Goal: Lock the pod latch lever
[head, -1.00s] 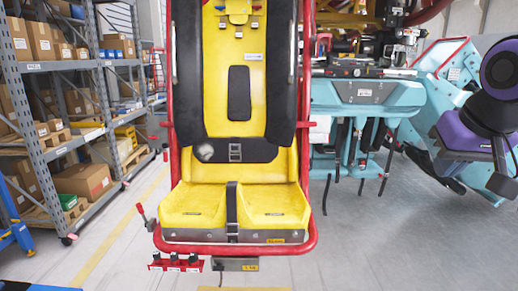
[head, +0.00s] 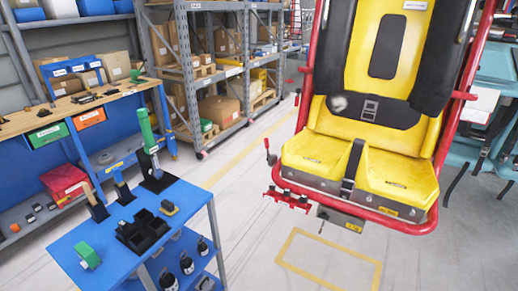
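The pod is a yellow seat (head: 328,145) with black padding in a red tubular frame (head: 312,65), at the right of the head view. A small lever with a red grip (head: 267,145) stands near upright at the frame's lower left corner, beside the seat pan. It may be the latch lever; I cannot tell whether it is locked. A red bracket with several small red parts (head: 287,198) hangs below it, next to a grey box with a yellow label (head: 345,218). A black strap with a buckle (head: 353,165) runs down the seat front. My gripper is not in view.
A blue cart (head: 85,228) with a green-handled tool (head: 148,140), black tray and bottles stands front left. A workbench (head: 60,115) and shelving (head: 215,70) stand behind. Floor between cart and pod is clear, with a yellow outlined rectangle (head: 330,262) below the pod.

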